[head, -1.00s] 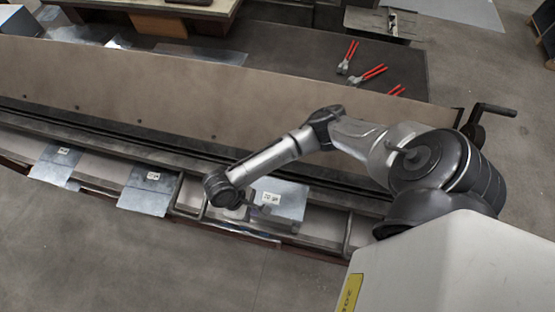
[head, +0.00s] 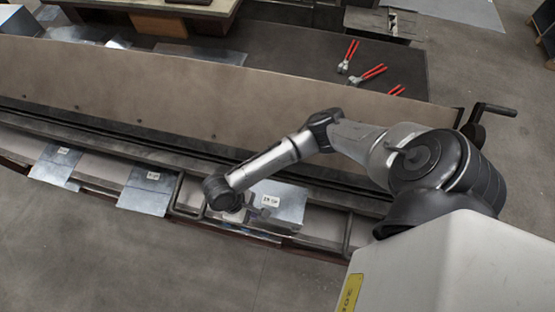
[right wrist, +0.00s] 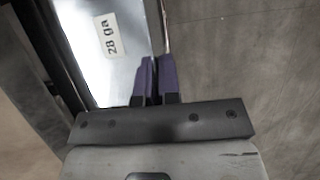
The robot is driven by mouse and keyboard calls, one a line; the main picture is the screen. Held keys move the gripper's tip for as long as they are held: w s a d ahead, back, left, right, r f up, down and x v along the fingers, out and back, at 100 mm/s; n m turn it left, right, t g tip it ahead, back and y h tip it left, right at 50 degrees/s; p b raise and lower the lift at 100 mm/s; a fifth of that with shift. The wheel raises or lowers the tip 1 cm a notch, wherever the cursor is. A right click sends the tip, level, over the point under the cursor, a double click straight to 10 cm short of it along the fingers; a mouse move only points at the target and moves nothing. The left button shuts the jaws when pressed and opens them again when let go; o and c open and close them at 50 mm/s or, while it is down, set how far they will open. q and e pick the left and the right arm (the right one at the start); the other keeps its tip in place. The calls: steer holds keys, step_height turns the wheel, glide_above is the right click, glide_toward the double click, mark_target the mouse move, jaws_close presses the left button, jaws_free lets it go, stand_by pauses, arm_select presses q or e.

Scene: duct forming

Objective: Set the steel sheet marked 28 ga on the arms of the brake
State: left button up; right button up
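The steel sheet marked 28 ga (head: 288,211) is a shiny grey rectangle with a white label, at the front of the brake (head: 150,92) in the head view. The sheet also shows in the right wrist view (right wrist: 84,52), where its label is readable. My right gripper (right wrist: 157,68) has its dark purple fingers nearly together at the sheet's edge, and it looks shut on it. In the head view my wrist hides most of that gripper. The arms of the brake (head: 347,235) are dark bars along its front. I cannot tell whether the sheet touches them. My left gripper is out of view.
Two other labelled sheets, one at the far left (head: 58,170) and one nearer (head: 146,194), lie along the brake's front. Red-handled snips (head: 368,75) lie on a dark surface behind. A crank handle (head: 495,109) sticks out at the brake's right end. The floor in front is clear.

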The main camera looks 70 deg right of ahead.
steer(key=o, duration=0.5)
steer(key=shift+w+r, duration=0.1)
steer(key=shift+w+r, duration=0.15)
steer(key=shift+r, duration=0.15)
steer(key=b+v, duration=0.1)
steer(key=v, duration=0.9)
steer(key=shift+w+r, duration=0.1)
steer(key=shift+r, duration=0.25)
steer(key=shift+v, duration=1.1)
steer(key=shift+a, duration=0.15)
